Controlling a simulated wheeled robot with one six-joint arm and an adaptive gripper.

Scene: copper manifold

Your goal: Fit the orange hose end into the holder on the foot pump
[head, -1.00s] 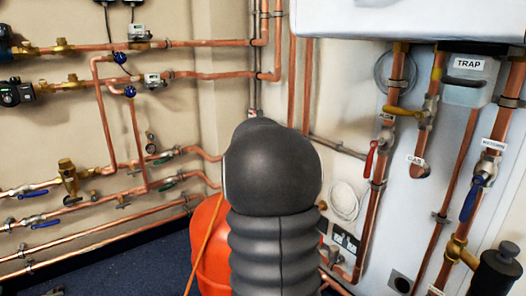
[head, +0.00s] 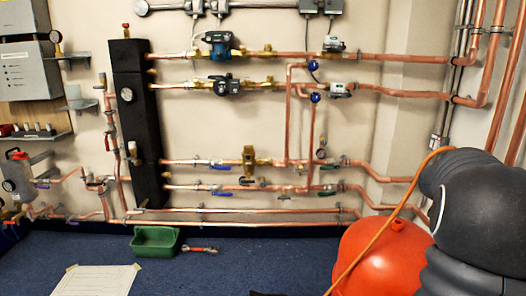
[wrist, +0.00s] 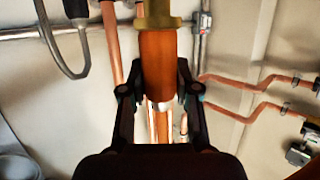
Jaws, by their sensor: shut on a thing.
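In the wrist view my gripper (wrist: 160,94) is shut on an orange cylinder with a brass collar, which looks like the orange hose end (wrist: 159,62). A pale tip shows at its lower end, between the fingers. In the head view the thin orange hose (head: 378,236) curves over my dark arm and runs down past the red vessel to the bottom edge. My gripper does not show in the head view. I cannot make out the foot pump or its holder in either view.
A red rounded vessel (head: 378,262) stands at lower right beside my arm. Copper pipes with valves line the wall. A green tub (head: 156,240), a red-handled tool (head: 200,250) and a white sheet (head: 95,281) lie on the blue floor (head: 245,272).

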